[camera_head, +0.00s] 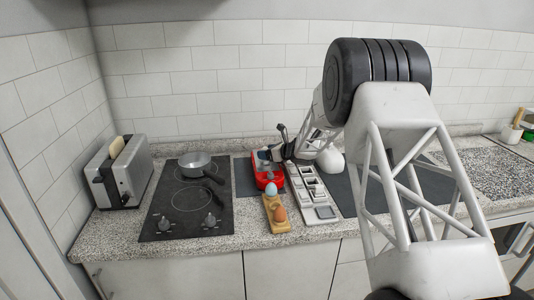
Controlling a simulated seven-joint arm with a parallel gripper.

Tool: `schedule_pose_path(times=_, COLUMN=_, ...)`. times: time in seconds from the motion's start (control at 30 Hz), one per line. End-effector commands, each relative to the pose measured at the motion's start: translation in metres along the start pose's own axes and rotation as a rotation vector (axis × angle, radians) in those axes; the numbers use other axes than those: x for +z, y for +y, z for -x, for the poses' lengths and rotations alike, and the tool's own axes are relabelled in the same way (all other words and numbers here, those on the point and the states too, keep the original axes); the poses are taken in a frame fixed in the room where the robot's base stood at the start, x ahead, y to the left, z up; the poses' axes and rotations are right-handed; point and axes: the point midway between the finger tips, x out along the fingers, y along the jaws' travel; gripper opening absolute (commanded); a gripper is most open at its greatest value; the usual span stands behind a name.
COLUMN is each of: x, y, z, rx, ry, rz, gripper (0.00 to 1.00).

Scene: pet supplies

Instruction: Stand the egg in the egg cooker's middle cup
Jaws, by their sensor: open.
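The red egg cooker (268,174) sits on the dark mat behind a wooden egg holder (275,226). A brown egg (280,214) stands in the near part of the holder. A pale blue egg (271,188) stands at the holder's far end, close to the cooker's front; I cannot tell which of the two it rests in. My gripper (275,145) is open above the cooker's back right side, apart from both eggs. It and a grey shape over the cooker hide much of the cooker's top, so I cannot make out its cups.
A pale grey compartment tray (319,213) lies right of the cooker. A rounded white object (331,160) stands behind it. Left are a black hob (170,226) with a grey pan (195,164) and a toaster (122,172). Speckled counter (245,222) shows in front.

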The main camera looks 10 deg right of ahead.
Motion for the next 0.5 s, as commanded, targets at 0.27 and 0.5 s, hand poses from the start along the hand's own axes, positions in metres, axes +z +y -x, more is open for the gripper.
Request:
schedule_pose_path(times=0.27, x=0.000, y=-0.001, z=0.020, rx=-0.002, ry=0.001, rz=0.000, gripper=0.68)
schedule_pose_path(times=0.5, x=0.000, y=-0.001, z=0.053, rx=-0.002, ry=-0.001, rz=0.000, gripper=0.68)
